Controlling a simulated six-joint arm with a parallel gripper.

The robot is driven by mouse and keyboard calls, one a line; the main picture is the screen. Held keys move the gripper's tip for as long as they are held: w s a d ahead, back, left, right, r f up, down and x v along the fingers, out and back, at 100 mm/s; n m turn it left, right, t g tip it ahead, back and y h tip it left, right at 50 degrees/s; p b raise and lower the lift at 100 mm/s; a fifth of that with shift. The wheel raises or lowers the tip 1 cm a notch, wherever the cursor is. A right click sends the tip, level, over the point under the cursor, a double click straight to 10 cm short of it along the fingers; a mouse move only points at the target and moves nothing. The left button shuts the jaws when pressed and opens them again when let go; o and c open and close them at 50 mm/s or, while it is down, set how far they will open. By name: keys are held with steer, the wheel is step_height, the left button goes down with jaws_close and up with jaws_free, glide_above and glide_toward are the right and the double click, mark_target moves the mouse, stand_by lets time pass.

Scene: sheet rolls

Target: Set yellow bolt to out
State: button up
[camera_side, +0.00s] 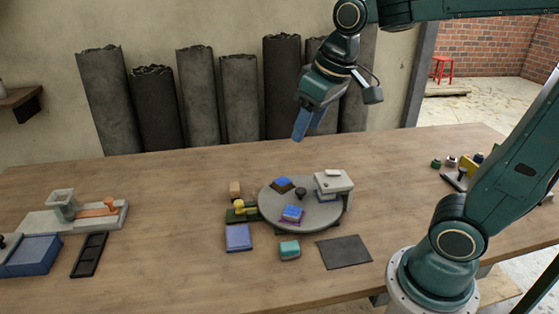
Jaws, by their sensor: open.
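The yellow bolt (242,207) appears as a small yellow piece on a dark green base (236,216), at the left edge of a round grey turntable (300,222). It is too small to tell which position it is in. My gripper (304,132) hangs high above and behind the turntable, its blue fingers pointing down. It is open and empty, well apart from the bolt.
Blue blocks and a dark knob (301,193) sit on the turntable, with a grey-white housing (334,184) over its right side. A blue pad (238,237), a teal block (289,249) and a dark mat (344,252) lie in front. Grey rolls (198,95) stand behind the table.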

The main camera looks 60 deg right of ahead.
steer(key=w+f+g, duration=0.1)
steer(key=w+f, duration=0.1)
steer(key=w, duration=0.6)
steer(key=g, duration=0.3)
glide_above(238, 202)
step_height(238, 202, down, 17)
steer(key=shift+f, duration=0.2)
step_height(238, 202, down, 14)
steer(key=shift+s+r, duration=0.1)
steer(key=shift+r, duration=0.15)
jaws_close()
